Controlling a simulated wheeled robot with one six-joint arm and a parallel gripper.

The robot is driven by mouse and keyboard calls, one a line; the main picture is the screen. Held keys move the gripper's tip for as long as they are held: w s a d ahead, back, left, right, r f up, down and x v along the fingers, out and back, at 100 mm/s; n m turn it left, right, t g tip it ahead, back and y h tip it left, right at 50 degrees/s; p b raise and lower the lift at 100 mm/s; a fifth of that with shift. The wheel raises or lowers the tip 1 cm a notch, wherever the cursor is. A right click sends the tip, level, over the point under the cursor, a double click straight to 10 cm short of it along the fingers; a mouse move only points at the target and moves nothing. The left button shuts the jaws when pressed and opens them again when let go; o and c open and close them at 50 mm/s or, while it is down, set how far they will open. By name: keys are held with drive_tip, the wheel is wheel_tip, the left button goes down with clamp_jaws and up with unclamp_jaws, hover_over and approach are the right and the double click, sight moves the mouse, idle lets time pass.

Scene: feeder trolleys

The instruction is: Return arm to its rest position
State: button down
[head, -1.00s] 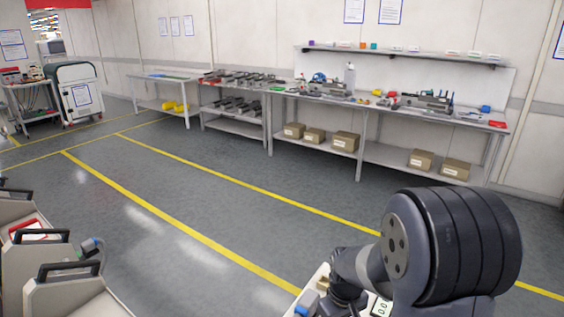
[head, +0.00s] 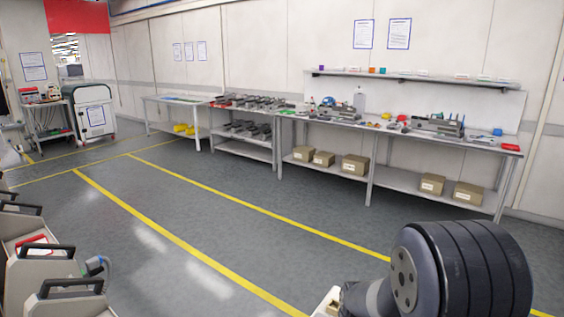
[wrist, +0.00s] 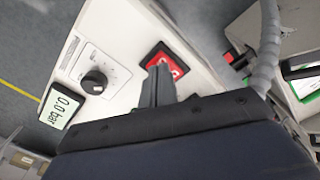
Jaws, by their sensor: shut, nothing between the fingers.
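My gripper (wrist: 158,88) shows in the wrist view with its fingers together and nothing held. In the head view my dark arm link (head: 470,270) fills the lower right, and my gripper is out of view there.
Feeder trolleys with black handles (head: 70,284) stand at the lower left. A long workbench (head: 400,130) with tools and cardboard boxes (head: 355,165) below runs along the wall. The grey floor (head: 240,215) between yellow lines is clear. A grey hose (wrist: 268,45) passes beside my gripper.

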wheel_tip(320, 180, up, 6)
drive_tip(key=p, duration=0.4)
wheel_tip(320, 180, down, 8)
drive_tip(key=b, duration=0.5)
drive_tip(key=shift+r+b, duration=0.25)
drive_tip(key=shift+b, duration=0.15)
wheel_tip(320, 180, up, 11)
drive_tip(key=s+p, duration=0.1)
drive_tip(key=p, duration=0.7)
drive_tip(key=shift+s, duration=0.25)
drive_tip(key=shift+a, duration=0.1)
drive_tip(key=shift+f, duration=0.1)
